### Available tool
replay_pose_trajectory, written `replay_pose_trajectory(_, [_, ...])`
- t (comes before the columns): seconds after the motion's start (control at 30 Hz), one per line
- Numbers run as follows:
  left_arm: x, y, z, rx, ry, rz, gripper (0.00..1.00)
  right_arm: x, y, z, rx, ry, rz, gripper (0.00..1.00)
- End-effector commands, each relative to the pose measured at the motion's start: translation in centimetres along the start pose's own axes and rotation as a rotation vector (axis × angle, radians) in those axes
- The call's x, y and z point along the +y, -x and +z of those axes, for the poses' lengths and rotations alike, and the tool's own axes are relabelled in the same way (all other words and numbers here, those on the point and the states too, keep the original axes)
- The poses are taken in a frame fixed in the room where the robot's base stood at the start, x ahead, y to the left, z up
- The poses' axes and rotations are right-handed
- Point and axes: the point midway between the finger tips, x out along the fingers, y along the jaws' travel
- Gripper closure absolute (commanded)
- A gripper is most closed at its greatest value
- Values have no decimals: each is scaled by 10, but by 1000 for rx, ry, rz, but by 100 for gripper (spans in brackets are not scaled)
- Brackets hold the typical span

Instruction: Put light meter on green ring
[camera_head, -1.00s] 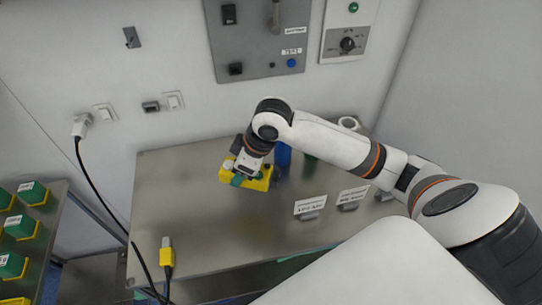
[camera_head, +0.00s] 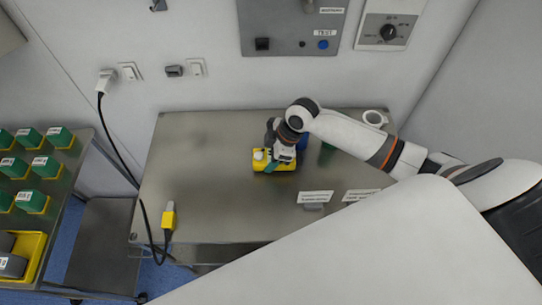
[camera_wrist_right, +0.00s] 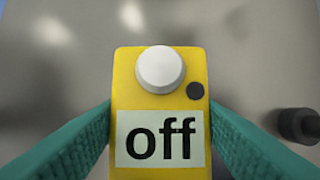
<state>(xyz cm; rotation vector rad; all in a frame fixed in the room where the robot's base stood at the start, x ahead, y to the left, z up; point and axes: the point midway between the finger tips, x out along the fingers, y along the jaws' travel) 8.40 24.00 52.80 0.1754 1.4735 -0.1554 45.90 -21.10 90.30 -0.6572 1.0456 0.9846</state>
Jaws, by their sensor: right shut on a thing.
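The light meter (camera_head: 260,164) is a yellow box with a white dome, a small black dot and a display reading "off". It shows large in the right wrist view (camera_wrist_right: 160,100). My right gripper (camera_head: 279,164) is shut on it, with a teal finger on each side of the box (camera_wrist_right: 160,130). The meter is over the steel table (camera_head: 200,190); I cannot tell whether it touches the top. A green thing (camera_head: 327,147), partly hidden behind my right arm, stands at the back of the table; I cannot tell whether it is the green ring. My left gripper is not in view.
A blue object (camera_head: 303,142) stands close behind my right gripper. A white ring-shaped item (camera_head: 374,118) is at the back right. Label cards (camera_head: 316,197) stand near the front. A yellow plug (camera_head: 168,216) with black cable lies at the front left.

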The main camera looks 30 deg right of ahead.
Motion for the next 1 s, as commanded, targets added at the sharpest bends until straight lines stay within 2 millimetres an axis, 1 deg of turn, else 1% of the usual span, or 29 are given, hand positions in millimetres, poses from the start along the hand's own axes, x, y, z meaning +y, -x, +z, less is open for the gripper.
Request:
replay_pose_trajectory(0.03, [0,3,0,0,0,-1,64,0,-6,-2,-1,-3,2,78])
replay_pose_trajectory(0.13, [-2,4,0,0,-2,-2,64,0,-14,-5,-3,-1,0,78])
replay_pose_trajectory(0.5, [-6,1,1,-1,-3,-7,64,0,-19,-7,-2,0,-1,78])
replay_pose_trajectory(0.53, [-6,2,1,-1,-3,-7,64,0,-19,-8,-1,0,-1,42])
replay_pose_trajectory(0.63, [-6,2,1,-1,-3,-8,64,0,-18,-7,-1,0,-1,26])
replay_pose_trajectory(0.67, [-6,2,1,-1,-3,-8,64,0,-18,-7,-1,0,-1,24])
replay_pose_trajectory(0.9, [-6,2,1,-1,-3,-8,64,0,-18,-7,-1,0,-1,24])
replay_pose_trajectory(1.0, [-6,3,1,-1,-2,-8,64,0,-14,-6,-2,0,-2,24])
